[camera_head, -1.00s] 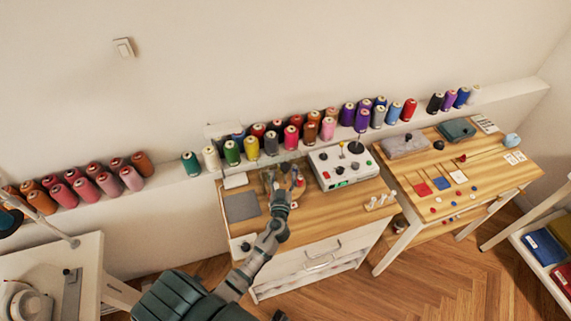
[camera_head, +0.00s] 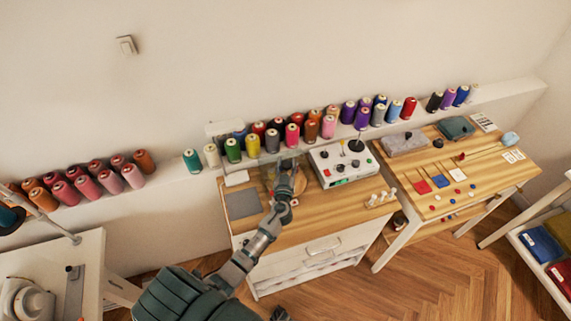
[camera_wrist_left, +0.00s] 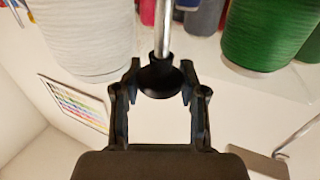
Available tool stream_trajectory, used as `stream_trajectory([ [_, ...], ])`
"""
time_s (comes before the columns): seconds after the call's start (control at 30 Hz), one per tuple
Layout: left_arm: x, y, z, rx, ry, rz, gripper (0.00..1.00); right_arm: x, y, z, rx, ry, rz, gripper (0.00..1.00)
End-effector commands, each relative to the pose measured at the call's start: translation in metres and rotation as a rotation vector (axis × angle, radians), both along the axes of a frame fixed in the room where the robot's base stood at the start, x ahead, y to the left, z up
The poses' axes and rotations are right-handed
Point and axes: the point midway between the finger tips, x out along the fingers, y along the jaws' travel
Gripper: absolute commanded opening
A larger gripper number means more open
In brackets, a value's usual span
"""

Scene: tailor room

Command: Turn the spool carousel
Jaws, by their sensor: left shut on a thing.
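My left gripper (camera_head: 287,165) reaches over the wooden table, in front of the thread rack. The round wooden base (camera_head: 299,184) of what looks like the spool carousel shows partly behind it; my gripper and arm hide the rest. In the left wrist view my left gripper (camera_wrist_left: 160,95) has its fingers on both sides of a black flared knob (camera_wrist_left: 158,77) at the end of a metal rod (camera_wrist_left: 163,35), and is shut on it.
Thread cones on a wall ledge stand behind, including a green cone (camera_head: 233,151), also in the wrist view (camera_wrist_left: 265,35). A control box (camera_head: 343,166) stands right of the gripper. A grey mat (camera_head: 242,204) lies left. A second table (camera_head: 480,185) stands further right.

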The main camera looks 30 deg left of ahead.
Motion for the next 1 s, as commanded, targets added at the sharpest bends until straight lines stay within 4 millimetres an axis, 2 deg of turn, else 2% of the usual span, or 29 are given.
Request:
stream_trajectory([
  [0.03, -0.002, 0.006, -0.001, 0.0, 0.004, 0.015, 0.0, 0.0, 0.005, 0.0, 0.005, 0.0, -0.002, 0.0],
  [0.2, -0.002, 0.006, -0.002, 0.002, 0.005, 0.016, 0.0, 0.0, 0.014, 0.0, 0.017, 0.0, -0.003, 0.0],
  [0.47, -0.002, 0.004, -0.002, 0.004, 0.005, 0.012, 0.0, 0.0, 0.007, 0.0, 0.008, 0.0, 0.0, 0.0],
  [1.0, -0.002, 0.003, -0.003, 0.0, 0.006, 0.011, 0.0, 0.0, 0.004, 0.0, 0.005, -0.001, 0.0, 0.0],
])
